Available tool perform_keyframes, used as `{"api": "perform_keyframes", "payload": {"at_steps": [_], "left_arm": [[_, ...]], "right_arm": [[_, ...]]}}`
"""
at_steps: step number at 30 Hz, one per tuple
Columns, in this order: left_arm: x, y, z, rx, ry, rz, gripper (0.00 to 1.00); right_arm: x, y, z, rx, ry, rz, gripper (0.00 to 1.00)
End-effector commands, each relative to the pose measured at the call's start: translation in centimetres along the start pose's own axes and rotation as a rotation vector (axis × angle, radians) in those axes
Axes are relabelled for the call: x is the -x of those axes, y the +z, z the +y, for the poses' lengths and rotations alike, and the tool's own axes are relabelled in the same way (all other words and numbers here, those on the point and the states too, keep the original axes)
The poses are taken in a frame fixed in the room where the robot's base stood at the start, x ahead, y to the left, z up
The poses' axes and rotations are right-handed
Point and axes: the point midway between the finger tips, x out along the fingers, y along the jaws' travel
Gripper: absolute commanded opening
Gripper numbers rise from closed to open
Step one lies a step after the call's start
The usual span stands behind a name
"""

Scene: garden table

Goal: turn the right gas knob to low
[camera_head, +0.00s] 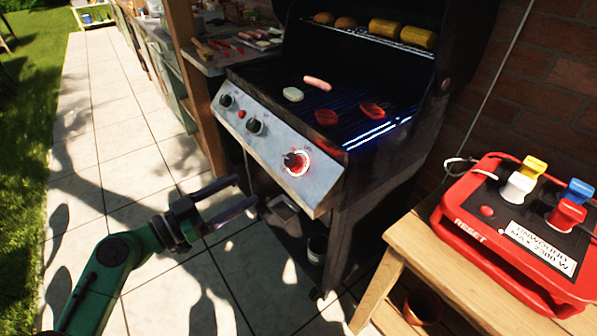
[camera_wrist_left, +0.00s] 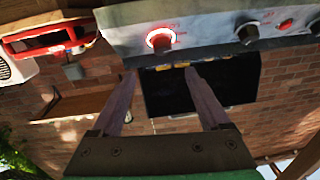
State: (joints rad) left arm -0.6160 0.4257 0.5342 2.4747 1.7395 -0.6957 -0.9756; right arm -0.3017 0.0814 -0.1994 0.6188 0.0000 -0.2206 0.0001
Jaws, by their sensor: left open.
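The right gas knob (camera_head: 296,162) is a dark knob on the sloping silver front panel (camera_head: 318,184) of the black grill, inside a glowing red ring. In the left wrist view the knob (camera_wrist_left: 160,40) glows red and appears just beyond the fingertips. The middle knob (camera_head: 255,126) and left knob (camera_head: 226,101) are dark and unlit. My left gripper (camera_head: 247,190) is open and empty, in front of and below the panel, left of the right knob and apart from it. Its two fingers also show in the left wrist view (camera_wrist_left: 160,73). My right gripper is out of view.
Sausage (camera_head: 317,83) and patties (camera_head: 326,117) lie on the grill; corn (camera_head: 400,33) is on the upper rack. A wooden table (camera_head: 420,250) at right holds a red box (camera_head: 470,222) with coloured plugs. Tiled floor (camera_head: 110,130) at left is clear.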

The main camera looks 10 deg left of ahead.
Motion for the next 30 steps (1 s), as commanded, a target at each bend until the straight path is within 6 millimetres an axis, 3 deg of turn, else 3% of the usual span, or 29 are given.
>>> {"api": "perform_keyframes", "payload": {"at_steps": [6,15,20,27,30], "left_arm": [[-4.6,-0.9,-0.2,0.002,-0.001,0.002,0.79],[-12.1,-0.5,-0.3,0.005,-0.006,0.001,0.79],[-13.8,-0.2,-0.2,0.004,-0.005,-0.001,0.79],[-13.9,0.0,-0.2,0.004,-0.004,-0.002,0.79],[-13.9,0.0,-0.2,0.004,-0.004,-0.002,0.41]], "right_arm": [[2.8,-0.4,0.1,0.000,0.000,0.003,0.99],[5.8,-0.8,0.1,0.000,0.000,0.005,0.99],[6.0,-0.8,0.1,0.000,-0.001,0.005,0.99],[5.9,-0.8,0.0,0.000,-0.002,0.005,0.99],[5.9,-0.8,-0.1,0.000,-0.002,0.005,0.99]]}}
